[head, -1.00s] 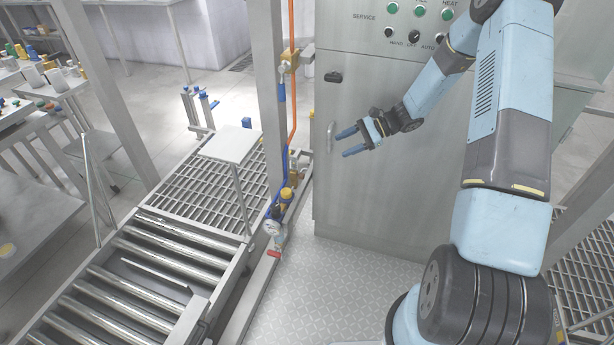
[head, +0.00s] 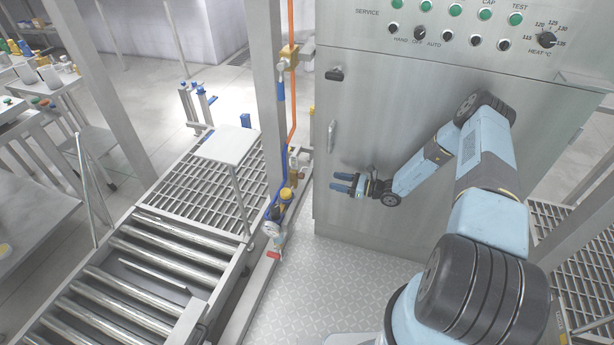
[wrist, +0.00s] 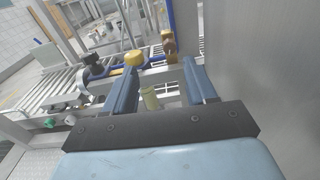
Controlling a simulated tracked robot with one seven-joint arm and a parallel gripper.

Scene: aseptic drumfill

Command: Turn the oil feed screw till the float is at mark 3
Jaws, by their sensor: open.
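My gripper (head: 340,183) is in front of the steel cabinet door, its blue fingers pointing left toward the pipework, with nothing between them. In the wrist view the fingers (wrist: 160,75) are apart. A pale yellow cylinder (wrist: 150,98) shows between them, farther off. The pipework carries a yellow cap (head: 286,195), which also shows in the wrist view (wrist: 133,60), and brass-coloured fittings (head: 297,175). A round gauge (head: 271,228) sits low on it. I cannot make out which part is the oil feed screw. The float and its marks are too small to see.
The cabinet (head: 400,130) stands close behind my gripper, with a door handle (head: 332,136) and a row of knobs above. An orange pipe (head: 291,110) runs up the post. A roller conveyor (head: 125,255) and a small raised plate (head: 226,145) lie left. The floor between is clear.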

